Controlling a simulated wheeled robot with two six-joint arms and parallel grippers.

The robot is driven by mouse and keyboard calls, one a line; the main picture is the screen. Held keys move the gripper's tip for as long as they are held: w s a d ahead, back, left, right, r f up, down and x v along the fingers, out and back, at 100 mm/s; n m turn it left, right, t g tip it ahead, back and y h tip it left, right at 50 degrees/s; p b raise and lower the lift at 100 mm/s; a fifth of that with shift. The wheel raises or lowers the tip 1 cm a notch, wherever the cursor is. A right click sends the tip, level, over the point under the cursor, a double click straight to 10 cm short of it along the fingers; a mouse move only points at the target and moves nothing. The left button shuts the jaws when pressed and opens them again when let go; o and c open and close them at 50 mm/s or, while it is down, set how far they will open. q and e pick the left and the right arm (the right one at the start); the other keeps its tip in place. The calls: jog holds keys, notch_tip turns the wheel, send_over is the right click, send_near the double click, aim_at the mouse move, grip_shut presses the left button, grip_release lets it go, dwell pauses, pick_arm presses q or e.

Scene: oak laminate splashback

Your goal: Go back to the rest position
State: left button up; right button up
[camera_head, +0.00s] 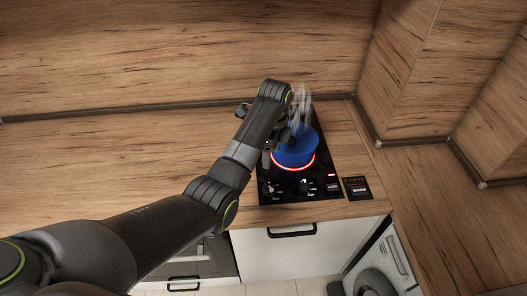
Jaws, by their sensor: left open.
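A blue pot (298,153) stands upright on the black cooktop (327,172), on a burner that glows red around its base. Pale steam rises above it. My left arm reaches in from the lower left, and my left gripper (279,139) is at the pot's left side, partly hidden behind my own wrist. It is open. I cannot tell whether its fingers touch the pot. My right gripper is not in view.
Knobs (305,186) line the cooktop's front edge, with a small dark panel (356,188) to their right. The wooden counter (120,150) is clear on the left. Wooden walls rise behind and right. A white drawer (285,250) and a washing machine (378,270) are below.

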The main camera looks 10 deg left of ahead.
pick_arm(q)
jog(key=shift+r, duration=0.85)
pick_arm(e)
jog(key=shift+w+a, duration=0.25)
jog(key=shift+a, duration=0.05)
pick_arm(q)
jog(key=shift+w+d, duration=0.1)
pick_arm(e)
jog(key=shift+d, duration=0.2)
